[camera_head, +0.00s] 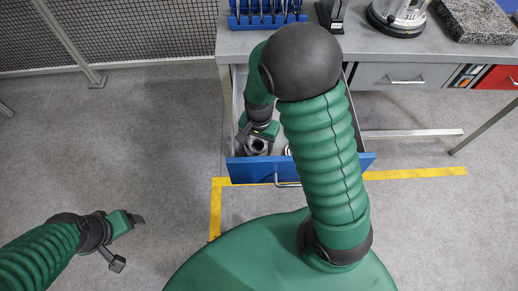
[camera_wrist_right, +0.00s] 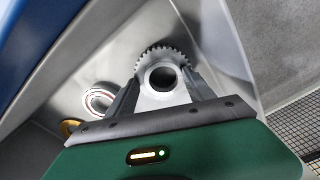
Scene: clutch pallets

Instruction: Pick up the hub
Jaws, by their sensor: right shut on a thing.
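The hub (camera_wrist_right: 165,58) is a grey metal part with a toothed rim and a round bore. It lies inside the open blue-fronted drawer (camera_head: 262,171). It also shows in the head view (camera_head: 257,147), just below my right gripper (camera_head: 256,137). In the right wrist view, the fingers of my right gripper (camera_wrist_right: 165,88) are on both sides of the hub and shut on it. I cannot tell whether the hub is off the drawer floor. My left gripper (camera_head: 128,241) is open and empty, over the floor at the lower left.
A ring with a white and red edge (camera_wrist_right: 98,100) and a brass-coloured ring (camera_wrist_right: 70,127) lie in the drawer beside the hub. The drawer walls are close around my right gripper. The workbench (camera_head: 400,47) stands above, with a blue rack (camera_head: 265,18) on it.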

